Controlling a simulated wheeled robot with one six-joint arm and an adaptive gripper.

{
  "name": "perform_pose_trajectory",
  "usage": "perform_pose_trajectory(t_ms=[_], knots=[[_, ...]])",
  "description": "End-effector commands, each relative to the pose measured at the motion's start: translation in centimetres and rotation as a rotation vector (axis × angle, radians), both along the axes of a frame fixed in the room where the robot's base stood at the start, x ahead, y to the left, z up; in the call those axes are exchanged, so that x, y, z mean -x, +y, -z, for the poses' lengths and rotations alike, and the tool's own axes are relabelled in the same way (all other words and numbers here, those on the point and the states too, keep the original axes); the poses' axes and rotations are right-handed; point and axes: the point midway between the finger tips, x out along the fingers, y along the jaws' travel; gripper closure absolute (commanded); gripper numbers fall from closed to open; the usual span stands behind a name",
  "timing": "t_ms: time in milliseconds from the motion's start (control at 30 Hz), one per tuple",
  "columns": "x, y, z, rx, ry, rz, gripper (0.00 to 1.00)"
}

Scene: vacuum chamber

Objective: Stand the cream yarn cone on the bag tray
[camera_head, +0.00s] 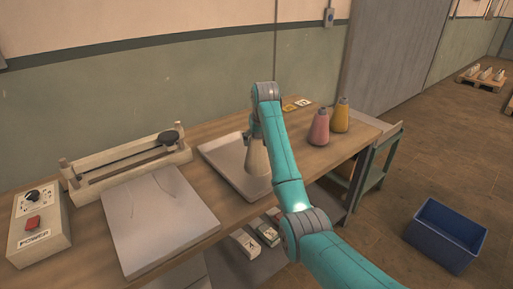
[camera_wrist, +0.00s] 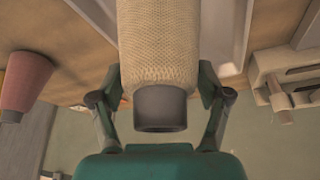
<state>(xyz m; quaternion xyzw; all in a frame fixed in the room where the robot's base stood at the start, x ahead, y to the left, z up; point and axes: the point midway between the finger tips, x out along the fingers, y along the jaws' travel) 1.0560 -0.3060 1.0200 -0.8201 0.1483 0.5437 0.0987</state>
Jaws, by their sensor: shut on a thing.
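The cream yarn cone (camera_head: 257,160) hangs from my gripper (camera_head: 255,132), narrow end up and about upright, over the bag tray (camera_head: 222,149). My arm hides part of the tray's right side. In the wrist view my gripper (camera_wrist: 160,88) is shut on the cream yarn cone (camera_wrist: 158,45), with fingers on both sides near its grey tip (camera_wrist: 160,108). The cone's base is out of that view, and I cannot tell whether it touches the tray. Part of the pale bag tray (camera_wrist: 232,35) shows beside the cone there.
A bar sealer (camera_head: 130,160), flat grey plate (camera_head: 157,222) and power box (camera_head: 38,228) are left. A blue bin (camera_head: 445,238) sits on the floor.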

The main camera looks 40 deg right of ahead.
Motion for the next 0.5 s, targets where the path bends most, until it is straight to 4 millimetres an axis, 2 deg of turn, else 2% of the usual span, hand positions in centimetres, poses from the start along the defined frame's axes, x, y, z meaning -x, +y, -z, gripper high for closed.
perform_pose_trajectory(t_ms=[233,500], knots=[[0.0,0.0,3.0,0.000,0.001,0.000,0.93],[0.0,0.0,3.1,0.000,0.000,0.000,0.93]])
